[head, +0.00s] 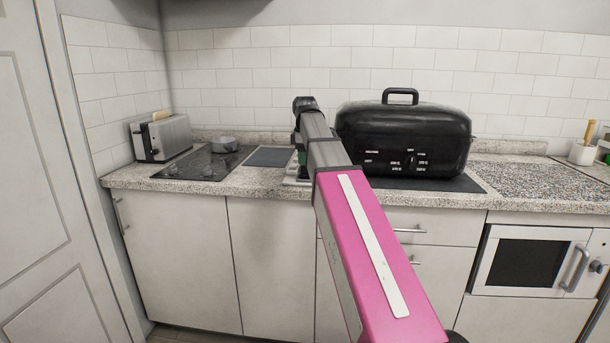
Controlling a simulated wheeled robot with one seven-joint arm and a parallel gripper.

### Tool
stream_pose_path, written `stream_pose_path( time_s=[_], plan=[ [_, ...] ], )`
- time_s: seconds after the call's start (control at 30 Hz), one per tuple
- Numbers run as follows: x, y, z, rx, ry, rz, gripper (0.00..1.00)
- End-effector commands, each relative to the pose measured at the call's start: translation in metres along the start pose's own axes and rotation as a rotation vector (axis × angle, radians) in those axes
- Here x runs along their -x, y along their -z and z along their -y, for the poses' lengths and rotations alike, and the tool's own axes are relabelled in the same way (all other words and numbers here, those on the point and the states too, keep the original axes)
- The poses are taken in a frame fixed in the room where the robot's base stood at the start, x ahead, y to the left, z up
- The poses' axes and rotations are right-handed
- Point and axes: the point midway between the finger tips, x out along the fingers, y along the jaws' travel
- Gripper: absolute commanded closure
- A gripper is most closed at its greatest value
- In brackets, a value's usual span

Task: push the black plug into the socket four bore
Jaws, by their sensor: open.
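My arm reaches from the lower right over the counter and bends down at its far end. My gripper (299,157) is small and mostly hidden behind my own arm, low over the counter just left of the black roaster; its jaws are open. Below it a pale flat object (291,181) lies on the counter, partly covered by my arm. I cannot tell whether it holds the socket four bore. A bit of green (302,157) shows beside the gripper, too small to name. I cannot make out the black plug; the arm covers that area.
A large black roaster (403,140) stands close right of my arm on a dark mat (466,184). A toaster (161,138), a black hob (203,164) and a small pot (224,144) are to the left. Speckled counter (540,183) is clear at the right, above a microwave (528,260).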

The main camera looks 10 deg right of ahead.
Motion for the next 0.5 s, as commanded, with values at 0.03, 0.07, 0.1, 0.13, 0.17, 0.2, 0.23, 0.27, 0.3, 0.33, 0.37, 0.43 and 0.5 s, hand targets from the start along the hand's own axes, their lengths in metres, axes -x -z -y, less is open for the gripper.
stream_pose_path(
  time_s=[0.03,0.07,0.1,0.13,0.17,0.2,0.23,0.27,0.3,0.33,0.37,0.43,0.5],
  plan=[
    [-0.007,-0.001,0.0,0.0,0.001,0.001,0.53],
    [-0.012,-0.001,-0.001,0.0,0.001,0.0,0.53],
    [-0.018,-0.001,-0.001,0.0,0.001,0.0,0.53],
    [-0.022,-0.001,-0.001,0.0,0.001,0.0,0.53],
    [-0.026,-0.001,-0.001,0.0,0.002,0.0,0.53],
    [-0.03,-0.001,-0.001,0.0,0.001,0.0,0.53],
    [-0.033,-0.001,-0.001,0.0,0.001,0.0,0.53],
    [-0.034,-0.001,-0.001,0.0,0.0,0.0,0.53],
    [-0.036,-0.001,-0.001,0.0,0.0,0.0,0.53],
    [-0.036,-0.001,-0.002,0.0,-0.001,0.0,0.53],
    [-0.036,-0.001,-0.002,0.0,-0.001,0.0,0.53],
    [-0.036,0.0,-0.002,0.0,-0.001,0.0,0.53],
    [-0.036,0.0,-0.002,0.0,-0.001,0.0,0.53]
  ],
)
